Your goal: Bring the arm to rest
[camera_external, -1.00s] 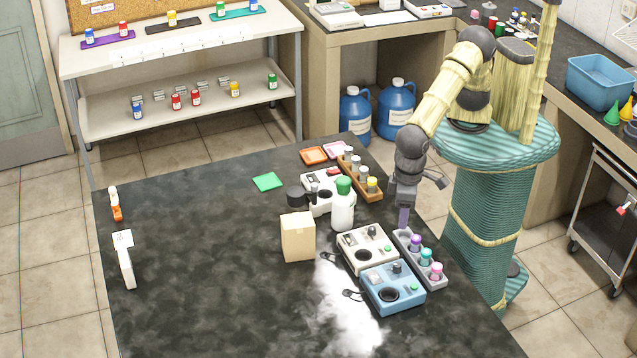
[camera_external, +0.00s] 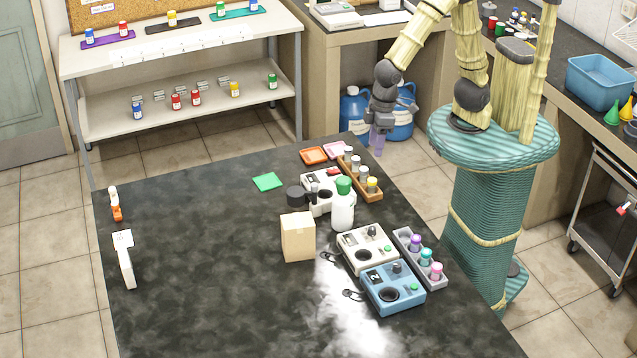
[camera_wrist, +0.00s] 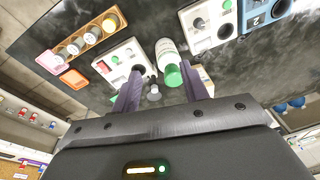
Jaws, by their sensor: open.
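My gripper (camera_external: 378,140) hangs in the air beyond the back right edge of the dark table, raised in front of the blue jugs. Its purple fingers point down. In the wrist view my gripper (camera_wrist: 163,90) is open with nothing between the fingers. A white bottle with a green cap (camera_wrist: 170,62) shows beyond the fingertips; it stands upright on the table (camera_external: 342,212), apart from the gripper.
The dark table (camera_external: 200,270) holds a wooden vial rack (camera_external: 372,193), a grey vial rack (camera_external: 432,279), a white device (camera_external: 352,258), a blue device (camera_external: 375,300) and a cardboard box (camera_external: 298,240). Blue jugs (camera_external: 353,105) stand on the floor behind. The table's left half is mostly clear.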

